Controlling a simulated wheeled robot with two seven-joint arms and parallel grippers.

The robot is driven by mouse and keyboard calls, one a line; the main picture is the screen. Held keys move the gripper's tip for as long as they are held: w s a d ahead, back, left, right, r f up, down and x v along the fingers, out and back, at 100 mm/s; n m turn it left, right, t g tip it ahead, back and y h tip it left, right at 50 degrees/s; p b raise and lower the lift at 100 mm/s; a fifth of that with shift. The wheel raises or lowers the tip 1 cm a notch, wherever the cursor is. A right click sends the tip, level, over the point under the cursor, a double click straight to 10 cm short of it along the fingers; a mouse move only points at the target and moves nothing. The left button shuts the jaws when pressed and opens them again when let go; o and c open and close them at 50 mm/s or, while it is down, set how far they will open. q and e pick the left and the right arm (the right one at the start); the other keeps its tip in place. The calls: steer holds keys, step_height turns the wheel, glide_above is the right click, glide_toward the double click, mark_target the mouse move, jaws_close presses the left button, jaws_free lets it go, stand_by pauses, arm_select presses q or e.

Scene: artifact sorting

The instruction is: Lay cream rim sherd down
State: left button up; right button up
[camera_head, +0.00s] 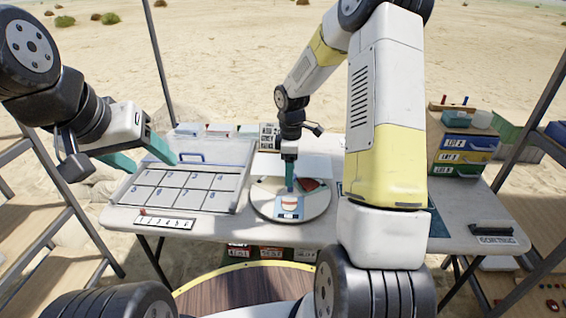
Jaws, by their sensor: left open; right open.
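A round pale disc (262,207) lies on the table under my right gripper. On it I see a small pale piece with a reddish band (289,206), which may be the cream rim sherd; it is too small to be sure. A dark red piece (311,185) lies beside it. My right gripper (289,187) points down just above the disc, its jaws open; whether it touches anything there I cannot tell.
The tray has several numbered cells and a raised clear lid (220,150) behind. A numbered strip (165,222) lies before it. Stacked lot boxes (460,155) stand at the right. My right arm hides the table's middle right. A dark brush-like item (491,229) lies at the right edge.

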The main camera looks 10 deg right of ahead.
steer(key=s+r+m+t, duration=0.1)
steer(key=s+r+m, duration=0.2)
steer(key=r, duration=0.7)
steer(key=s+a+r+m+t+y, duration=0.1)
steer(key=s+r+m, duration=0.4)
steer(key=s, duration=0.5)
steer(key=s+a+r+m+t+y, duration=0.1)
steer(key=s+r+m+t, duration=0.3)
steer(key=s+r, duration=0.6)
steer(key=shift+s+a+r+m, duration=0.2)
steer(key=shift+s+m, duration=0.4)
steer(key=shift+m, duration=0.4)
